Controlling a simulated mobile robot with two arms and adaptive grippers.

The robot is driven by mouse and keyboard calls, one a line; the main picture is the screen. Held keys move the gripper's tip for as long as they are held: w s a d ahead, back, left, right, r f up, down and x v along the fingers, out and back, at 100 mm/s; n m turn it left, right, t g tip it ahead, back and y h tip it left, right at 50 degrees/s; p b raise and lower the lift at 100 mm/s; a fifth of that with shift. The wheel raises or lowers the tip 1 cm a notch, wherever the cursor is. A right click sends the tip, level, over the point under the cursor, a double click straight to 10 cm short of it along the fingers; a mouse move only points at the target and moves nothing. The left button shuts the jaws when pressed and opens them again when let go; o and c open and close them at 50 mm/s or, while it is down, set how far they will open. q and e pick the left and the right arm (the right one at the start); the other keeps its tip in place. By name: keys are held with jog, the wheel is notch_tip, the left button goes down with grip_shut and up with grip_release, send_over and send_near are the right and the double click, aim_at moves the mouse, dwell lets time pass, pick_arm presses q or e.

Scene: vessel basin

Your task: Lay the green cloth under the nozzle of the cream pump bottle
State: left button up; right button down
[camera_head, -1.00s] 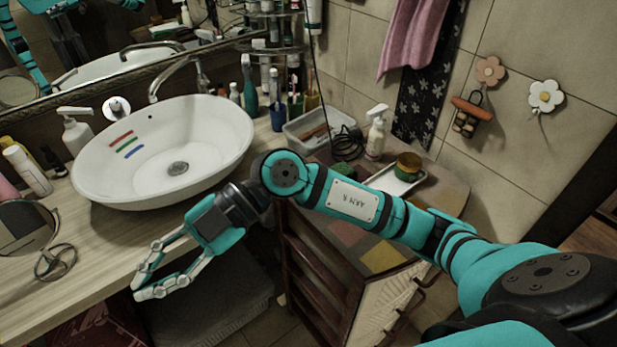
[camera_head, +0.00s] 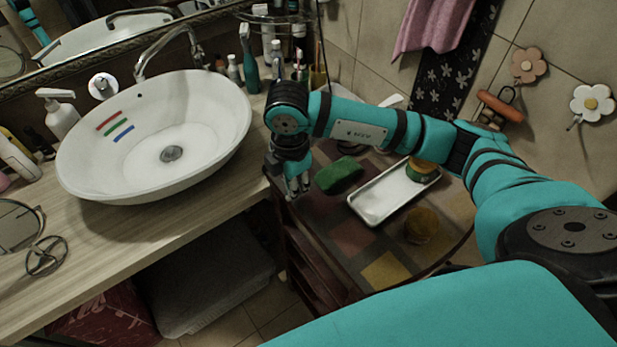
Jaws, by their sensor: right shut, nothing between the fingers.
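The green cloth (camera_head: 339,174) lies folded or bunched on the patchwork top of the small cabinet. My right gripper (camera_head: 297,192) is shut and empty, pointing down just left of the cloth and apart from it. A pump bottle on the cabinet is mostly hidden behind my right forearm; only its pale nozzle (camera_head: 391,100) shows above the arm. Another pale pump bottle (camera_head: 62,116) stands left of the basin. I cannot tell by colour which is the cream one. My left gripper is not in view.
A white tray (camera_head: 372,208) with a green-and-amber jar (camera_head: 421,168) on it is right of the cloth. A round brown object (camera_head: 421,225) sits before the tray. The white basin (camera_head: 172,110) stands on the wooden counter (camera_head: 160,222).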

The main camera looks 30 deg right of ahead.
aim_at(332, 170)
jog(key=shift+d+f, duration=0.1)
jog(key=shift+f, duration=0.85)
jog(key=d, duration=0.1)
jog(key=d+p, duration=0.2)
jog(key=shift+w, duration=0.25)
jog(key=shift+d+f, duration=0.1)
jog(key=shift+d, duration=0.35)
jog(key=shift+w+f, duration=0.1)
jog(key=d, duration=0.2)
jog(key=d+b, duration=0.2)
jog(key=d, duration=0.1)
jog(key=shift+w+d+f, duration=0.15)
jog(key=shift+w+d, duration=0.15)
jog(key=shift+w, duration=0.05)
jog(key=shift+d, duration=0.4)
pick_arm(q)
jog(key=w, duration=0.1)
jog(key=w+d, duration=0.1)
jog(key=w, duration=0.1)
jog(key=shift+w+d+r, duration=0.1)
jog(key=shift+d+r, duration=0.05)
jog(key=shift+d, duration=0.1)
pick_arm(e)
jog(key=shift+r, duration=0.2)
